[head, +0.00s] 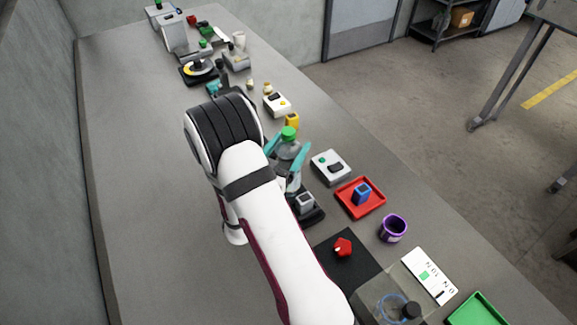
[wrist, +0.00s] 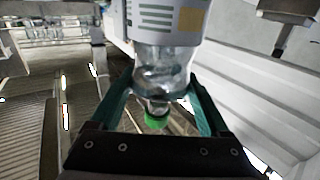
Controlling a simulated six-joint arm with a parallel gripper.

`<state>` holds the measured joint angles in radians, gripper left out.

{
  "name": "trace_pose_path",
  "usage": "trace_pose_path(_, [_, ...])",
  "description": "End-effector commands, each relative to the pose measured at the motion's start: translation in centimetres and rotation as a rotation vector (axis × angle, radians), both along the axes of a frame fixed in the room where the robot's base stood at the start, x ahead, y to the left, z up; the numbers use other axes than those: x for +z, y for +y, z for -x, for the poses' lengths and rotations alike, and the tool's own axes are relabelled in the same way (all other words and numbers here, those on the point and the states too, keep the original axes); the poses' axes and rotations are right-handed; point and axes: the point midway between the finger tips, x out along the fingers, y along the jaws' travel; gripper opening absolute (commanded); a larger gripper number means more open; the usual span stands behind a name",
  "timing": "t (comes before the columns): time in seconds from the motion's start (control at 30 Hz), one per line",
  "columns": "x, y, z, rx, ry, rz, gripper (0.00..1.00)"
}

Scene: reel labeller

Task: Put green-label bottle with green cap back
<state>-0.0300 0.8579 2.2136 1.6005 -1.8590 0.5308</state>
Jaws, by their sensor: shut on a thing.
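A clear bottle with a green cap (head: 289,132) stands upright between the teal fingers of my gripper (head: 288,152) in the head view. In the wrist view the bottle (wrist: 162,72) appears cap-down, with its green cap (wrist: 156,121) near the gripper's palm. Its white label (wrist: 160,20) carries green lines and a tan square. My gripper (wrist: 162,84) is shut on the bottle around its upper part. The bottle's base is partly hidden in the head view, so I cannot tell whether it touches anything.
A white box with buttons (head: 330,166), a red tray (head: 372,206) with a blue block, and a purple cup (head: 393,228) stand right of the gripper. A dark device (head: 312,216) sits just below it. A black mat (head: 345,268) lies nearer. The table's left side is clear.

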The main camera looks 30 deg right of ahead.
Motion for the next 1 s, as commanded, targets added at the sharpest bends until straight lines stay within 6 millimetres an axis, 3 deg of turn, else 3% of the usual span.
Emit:
trace_pose_path(0.03, [0.0, 0.0, 0.0, 0.000, 0.000, 0.000, 0.26])
trace_pose_path(0.2, [0.0, 0.0, 0.0, 0.000, 0.000, 0.000, 0.00])
trace_pose_path(0.57, [0.5, 0.0, 0.0, 0.000, -0.001, 0.000, 0.00])
trace_pose_path(1.0, [9.4, -0.3, -0.1, -0.001, -0.006, 0.000, 0.00])
